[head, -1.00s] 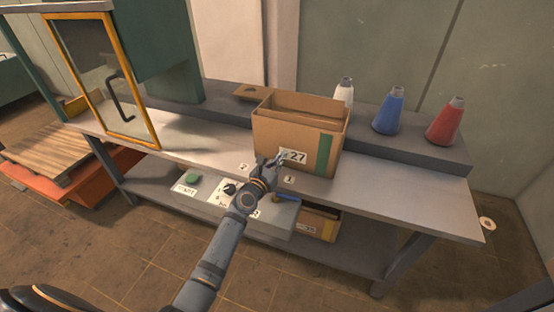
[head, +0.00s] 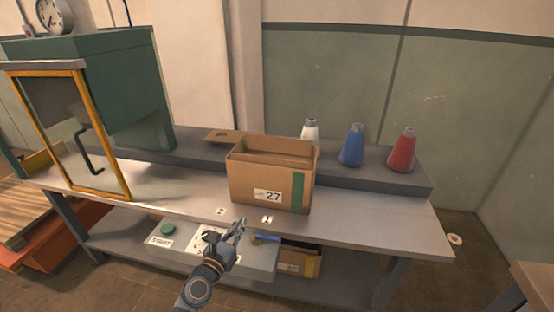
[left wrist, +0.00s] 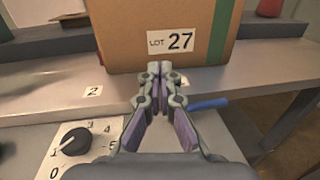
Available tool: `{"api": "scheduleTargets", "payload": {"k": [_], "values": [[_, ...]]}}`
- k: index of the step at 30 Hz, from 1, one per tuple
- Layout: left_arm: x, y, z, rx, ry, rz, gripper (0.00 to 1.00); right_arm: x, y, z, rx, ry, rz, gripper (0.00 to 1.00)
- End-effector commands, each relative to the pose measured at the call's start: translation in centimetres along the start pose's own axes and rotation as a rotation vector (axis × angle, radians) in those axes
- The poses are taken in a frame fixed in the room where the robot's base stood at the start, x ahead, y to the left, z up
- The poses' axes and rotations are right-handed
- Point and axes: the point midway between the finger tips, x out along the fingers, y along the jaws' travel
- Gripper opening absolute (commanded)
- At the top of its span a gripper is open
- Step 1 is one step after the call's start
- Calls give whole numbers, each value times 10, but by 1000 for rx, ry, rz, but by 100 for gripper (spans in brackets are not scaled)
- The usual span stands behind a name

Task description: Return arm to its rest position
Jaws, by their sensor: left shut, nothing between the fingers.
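My left gripper (head: 238,226) is shut and empty in front of the bench's front edge, below the cardboard box. In the left wrist view its fingertips (left wrist: 160,68) meet just in front of the box's lower edge, with nothing between them. My left arm comes up from the bottom of the head view. The cardboard box (head: 243,185), labelled LOT 27 with a green stripe, stands open-topped on the bench (head: 375,235). My right gripper does not show.
A control panel (head: 187,257) with a green button, a dial and a blue-handled lever sits under the bench top. A yellow-framed chamber door (head: 122,165) stands open at left. A second box (head: 312,265) is below.

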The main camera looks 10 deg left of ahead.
Motion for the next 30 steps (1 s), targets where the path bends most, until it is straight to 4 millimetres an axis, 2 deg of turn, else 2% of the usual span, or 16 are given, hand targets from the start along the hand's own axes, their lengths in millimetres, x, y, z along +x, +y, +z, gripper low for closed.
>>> {"api": "scheduleTargets", "payload": {"k": [2,5,7,10,13,18,21,26,27,30], "values": [[-4,-11,-1,108,18,-43,0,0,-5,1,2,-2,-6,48],[-22,-43,-10,491,74,-195,0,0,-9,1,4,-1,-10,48],[-46,-68,-26,890,120,-361,0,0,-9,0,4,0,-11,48],[-88,-84,-54,1431,172,-621,0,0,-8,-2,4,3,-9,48],[-125,-80,-74,1806,204,-854,0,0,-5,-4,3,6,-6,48],[-178,-60,-92,2206,231,-1208,0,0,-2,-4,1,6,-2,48],[-206,-45,-95,2360,237,-1412,0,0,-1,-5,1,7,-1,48],[-251,-21,-93,2513,230,-1752,0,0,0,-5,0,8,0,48],[-263,-15,-91,-2536,-225,1841,0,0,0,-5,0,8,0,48],[-257,-10,-114,-2508,-223,1866,0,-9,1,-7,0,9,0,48]]}}
